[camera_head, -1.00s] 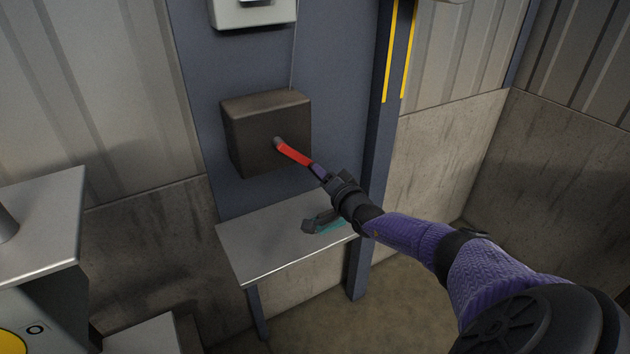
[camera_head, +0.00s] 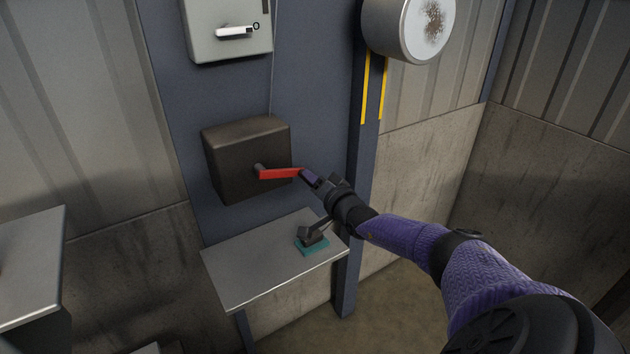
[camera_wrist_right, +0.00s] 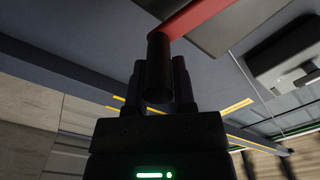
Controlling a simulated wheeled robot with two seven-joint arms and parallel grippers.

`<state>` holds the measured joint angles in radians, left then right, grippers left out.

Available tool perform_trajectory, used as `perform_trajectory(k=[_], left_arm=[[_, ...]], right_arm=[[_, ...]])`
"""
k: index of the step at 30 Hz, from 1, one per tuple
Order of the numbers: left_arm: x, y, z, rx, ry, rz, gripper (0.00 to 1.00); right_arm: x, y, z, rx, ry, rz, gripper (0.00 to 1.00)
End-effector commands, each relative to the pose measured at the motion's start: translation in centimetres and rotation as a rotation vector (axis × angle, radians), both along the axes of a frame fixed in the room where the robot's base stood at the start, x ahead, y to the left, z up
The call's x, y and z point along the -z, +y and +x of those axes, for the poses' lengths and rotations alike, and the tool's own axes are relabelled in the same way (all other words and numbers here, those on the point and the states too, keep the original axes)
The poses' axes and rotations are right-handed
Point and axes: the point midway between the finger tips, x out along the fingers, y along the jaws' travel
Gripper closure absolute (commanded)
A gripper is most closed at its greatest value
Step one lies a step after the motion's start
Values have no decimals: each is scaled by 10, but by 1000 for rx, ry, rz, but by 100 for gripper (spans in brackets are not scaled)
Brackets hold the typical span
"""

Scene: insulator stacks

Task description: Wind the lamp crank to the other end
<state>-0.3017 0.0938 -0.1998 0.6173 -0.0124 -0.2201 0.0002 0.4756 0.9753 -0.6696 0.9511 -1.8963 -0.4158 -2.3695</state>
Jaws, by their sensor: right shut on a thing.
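The lamp crank is a red arm (camera_head: 280,173) on a dark brown box (camera_head: 233,150) fixed to the blue-grey panel. The crank arm points right, almost level, from its hub. My right gripper (camera_head: 306,177) is shut on the crank's handle at the outer end of the red arm. In the right wrist view the red arm (camera_wrist_right: 195,17) comes down to a dark cylindrical handle (camera_wrist_right: 158,68) between the fingers of my right gripper (camera_wrist_right: 160,85). A round lamp-like drum (camera_head: 408,28) with a stained pale face hangs at the upper right. My left gripper is not in view.
A grey switch box (camera_head: 228,45) with a white lever is above the crank box. Below is a metal shelf (camera_head: 250,275) bearing a dark tool-like object on a teal base (camera_head: 312,247). A grey cabinet top (camera_head: 30,265) stands at the left.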

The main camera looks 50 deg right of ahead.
Motion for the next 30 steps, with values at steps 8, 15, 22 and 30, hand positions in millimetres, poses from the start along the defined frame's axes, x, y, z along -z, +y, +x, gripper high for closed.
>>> perform_trajectory(k=[8,15,22,30], left_arm=[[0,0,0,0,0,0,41],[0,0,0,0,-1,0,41],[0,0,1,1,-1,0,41],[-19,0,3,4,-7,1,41]], right_arm=[[-3,2,1,-4,-10,3,100],[-2,2,1,-5,-8,3,45],[-1,1,1,-3,-4,2,33],[-5,6,-16,-5,1,2,33]])
